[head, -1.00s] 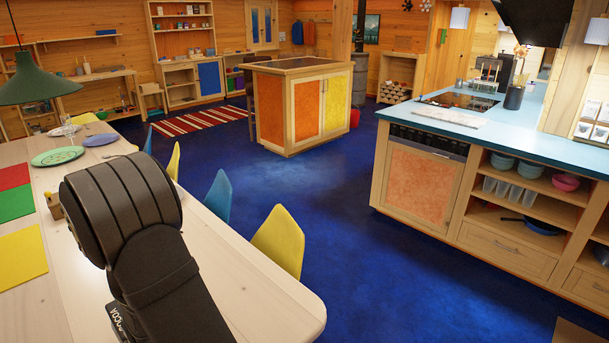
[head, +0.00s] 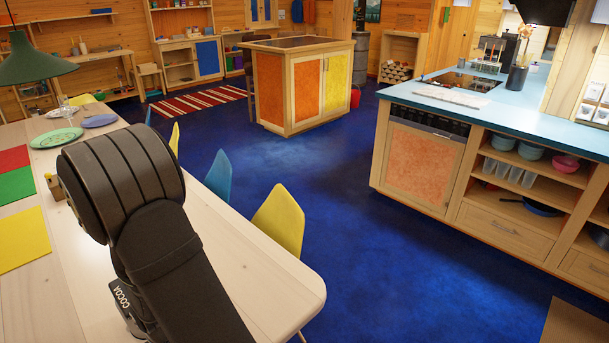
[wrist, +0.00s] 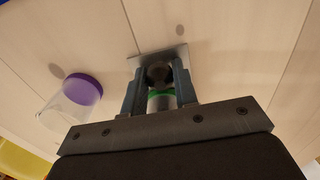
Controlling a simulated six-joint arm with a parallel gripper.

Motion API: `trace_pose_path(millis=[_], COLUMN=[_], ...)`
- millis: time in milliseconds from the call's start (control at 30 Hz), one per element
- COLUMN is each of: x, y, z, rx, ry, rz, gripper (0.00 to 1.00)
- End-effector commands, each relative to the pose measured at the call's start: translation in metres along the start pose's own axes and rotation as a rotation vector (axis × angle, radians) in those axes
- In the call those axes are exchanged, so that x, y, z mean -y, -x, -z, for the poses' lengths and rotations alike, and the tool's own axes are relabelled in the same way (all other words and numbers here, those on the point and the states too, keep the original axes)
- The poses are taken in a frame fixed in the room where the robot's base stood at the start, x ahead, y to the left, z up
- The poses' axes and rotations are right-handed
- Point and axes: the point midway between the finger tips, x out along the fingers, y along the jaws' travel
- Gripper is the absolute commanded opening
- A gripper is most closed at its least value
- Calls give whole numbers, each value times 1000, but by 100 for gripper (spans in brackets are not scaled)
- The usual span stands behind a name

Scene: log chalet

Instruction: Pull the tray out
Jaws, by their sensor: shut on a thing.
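In the wrist view my gripper (wrist: 158,75) is shut, its two fingers on either side of a dark round knob-like piece (wrist: 157,74). Just behind that, between the fingers, is a green-rimmed cylinder (wrist: 160,97); I cannot tell if the two are one object. Beyond the fingertips a small grey square plate (wrist: 176,54) lies against a pale plank surface (wrist: 90,40). I cannot make out for sure which thing is the tray.
The blue floor (head: 330,215) is open.

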Motion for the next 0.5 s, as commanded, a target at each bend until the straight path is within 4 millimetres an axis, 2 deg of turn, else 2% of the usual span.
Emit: trace_pose_path(millis=[500], x=[0], y=[0], z=[-26], rx=[0], ry=[0], rz=[0], gripper=[4])
